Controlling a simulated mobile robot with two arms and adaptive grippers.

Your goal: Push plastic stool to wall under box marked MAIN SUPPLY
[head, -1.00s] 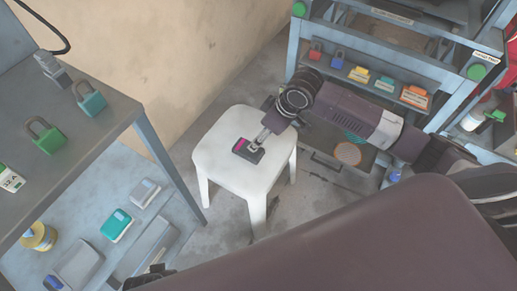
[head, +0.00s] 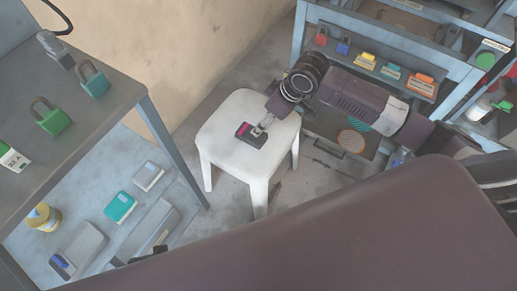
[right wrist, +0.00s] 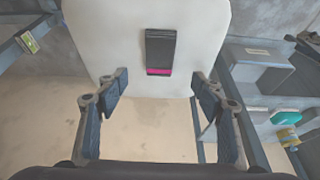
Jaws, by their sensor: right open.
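The white plastic stool (head: 240,162) stands upright on the grey floor, beside the beige wall (head: 190,60), with a gap of floor between them. A dark device with a pink band (head: 250,134) lies on its seat. My right gripper (head: 266,122) is over the seat's far right part, close to the device. In the right wrist view, my open right gripper (right wrist: 160,88) has its two fingers apart near the edge of the stool seat (right wrist: 110,40), with the device (right wrist: 160,52) beyond, between them. I see no box marked MAIN SUPPLY. My left gripper is not in view.
A grey shelf unit (head: 150,115) with padlocks and devices stands at left, its leg near the stool. A blue-grey rack (head: 298,40) with padlocks and coloured blocks stands behind and right. Bare floor (head: 222,100) shows between stool and wall.

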